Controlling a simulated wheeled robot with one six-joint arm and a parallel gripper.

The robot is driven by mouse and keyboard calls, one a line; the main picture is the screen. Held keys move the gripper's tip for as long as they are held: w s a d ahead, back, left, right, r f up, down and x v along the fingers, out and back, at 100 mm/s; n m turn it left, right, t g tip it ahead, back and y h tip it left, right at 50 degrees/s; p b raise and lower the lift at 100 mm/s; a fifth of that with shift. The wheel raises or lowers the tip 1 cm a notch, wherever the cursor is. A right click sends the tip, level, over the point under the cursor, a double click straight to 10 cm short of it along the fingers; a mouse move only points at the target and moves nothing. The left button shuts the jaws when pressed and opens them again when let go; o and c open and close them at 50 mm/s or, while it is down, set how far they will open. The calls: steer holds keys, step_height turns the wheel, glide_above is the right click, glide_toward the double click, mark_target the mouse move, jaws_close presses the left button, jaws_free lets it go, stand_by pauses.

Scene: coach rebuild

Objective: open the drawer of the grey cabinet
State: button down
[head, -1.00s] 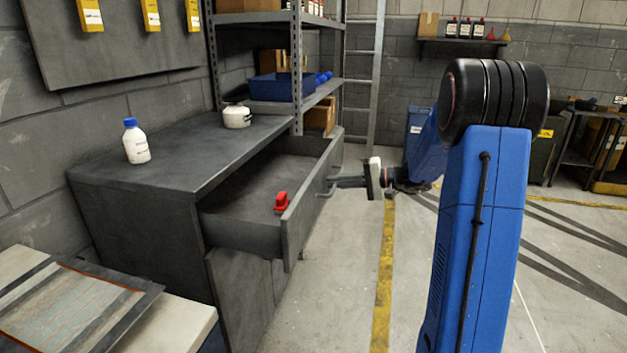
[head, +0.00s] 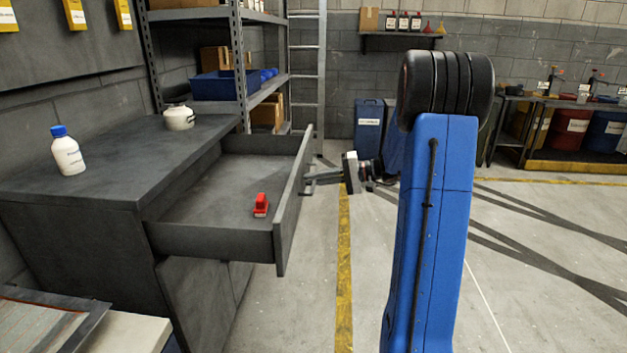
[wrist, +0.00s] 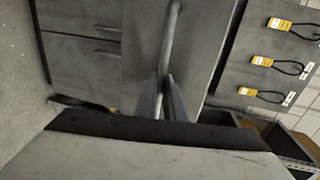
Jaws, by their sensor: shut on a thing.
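The grey cabinet (head: 75,235) stands at the left in the head view. Its top drawer (head: 205,240) is pulled far out, and its inside shows. A small red object (head: 261,205) lies on the drawer floor. My gripper (head: 311,183) is at the outer side of the drawer front, at the handle. In the wrist view the two fingers (wrist: 161,100) are closed around the bar handle (wrist: 172,35). The wrist view also shows the drawer front (wrist: 145,60) beyond the handle.
A white bottle with a blue cap (head: 68,155) and a white round container (head: 179,118) stand on the cabinet top. A shelf rack (head: 240,60) stands behind. A pale bench (head: 135,335) is at the near left. The floor right of the drawer is clear.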

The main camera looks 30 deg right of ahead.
steer(key=c, duration=2.1)
jaws_free()
steer(key=v, duration=1.7)
steer(key=shift+s+d, duration=0.1)
steer(key=shift+d, duration=0.1)
steer(key=s+a+f+n+g+h, duration=0.1)
steer(key=s+a+g+h, duration=0.2)
steer(key=a, duration=0.9)
steer(key=s+a+n+g+h, duration=0.1)
steer(key=s+a+n+g, duration=0.3)
steer(key=a, duration=0.8)
steer(key=s+a+f+t+h, duration=0.1)
steer(key=s+a+h, duration=0.1)
steer(key=s, duration=0.5)
steer(key=s+a+f+n+h, duration=0.1)
steer(key=s+a+f+h, duration=0.1)
steer(key=s, duration=0.5)
steer(key=s+a+f+n+t+h, duration=0.1)
steer(key=s+a+f+h, duration=0.1)
steer(key=s+a+h, duration=0.2)
steer(key=shift+s+f+t+h, duration=0.15)
steer(key=shift+s+t+h, duration=0.15)
steer(key=shift+s, duration=1.1)
